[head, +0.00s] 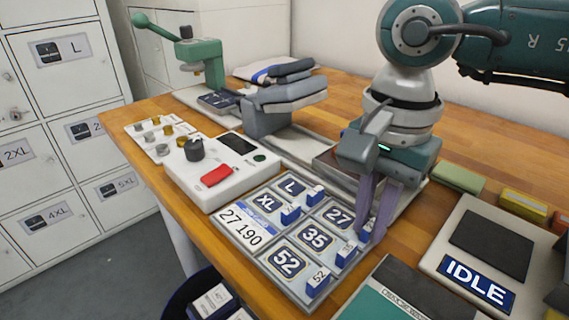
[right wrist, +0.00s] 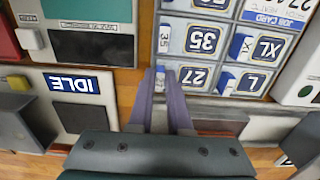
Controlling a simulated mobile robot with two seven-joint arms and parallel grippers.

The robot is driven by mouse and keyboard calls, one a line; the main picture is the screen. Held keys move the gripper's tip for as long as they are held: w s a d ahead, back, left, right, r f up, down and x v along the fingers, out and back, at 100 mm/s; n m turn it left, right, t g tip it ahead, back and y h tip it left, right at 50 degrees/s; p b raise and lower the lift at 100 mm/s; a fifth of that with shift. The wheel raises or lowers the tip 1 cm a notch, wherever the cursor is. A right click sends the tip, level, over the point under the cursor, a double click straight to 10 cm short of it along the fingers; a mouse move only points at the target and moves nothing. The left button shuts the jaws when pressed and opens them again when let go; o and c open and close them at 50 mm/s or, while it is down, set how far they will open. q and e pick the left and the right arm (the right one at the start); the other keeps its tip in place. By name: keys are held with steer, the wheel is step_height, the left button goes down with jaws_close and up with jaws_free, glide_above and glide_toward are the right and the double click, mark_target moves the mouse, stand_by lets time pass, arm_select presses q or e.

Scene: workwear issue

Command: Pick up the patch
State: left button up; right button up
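Several blue-bordered patches lie in a light tray (head: 222,222): XL (head: 266,203), L (head: 291,187), 27 (head: 338,216), 35 (head: 316,237) and 52 (head: 287,261). Each has a small blue-and-white block beside it. The task does not say which patch is meant. My right gripper (head: 374,236) points down at the tray's right edge, beside the 27 patch and its block. In the right wrist view its purple fingers (right wrist: 164,72) are apart, next to the 27 patch (right wrist: 196,76). I cannot tell whether they touch the block. My left gripper is not in view.
A white box with a red button (head: 216,175) stands left of the tray, with a green-handled press (head: 200,55) behind. An IDLE panel (head: 455,235) lies to the right. A dark bin (head: 185,297) stands below the table's front edge. Lockers line the left.

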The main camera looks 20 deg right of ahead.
jaws_close()
steer(key=shift+r, duration=0.15)
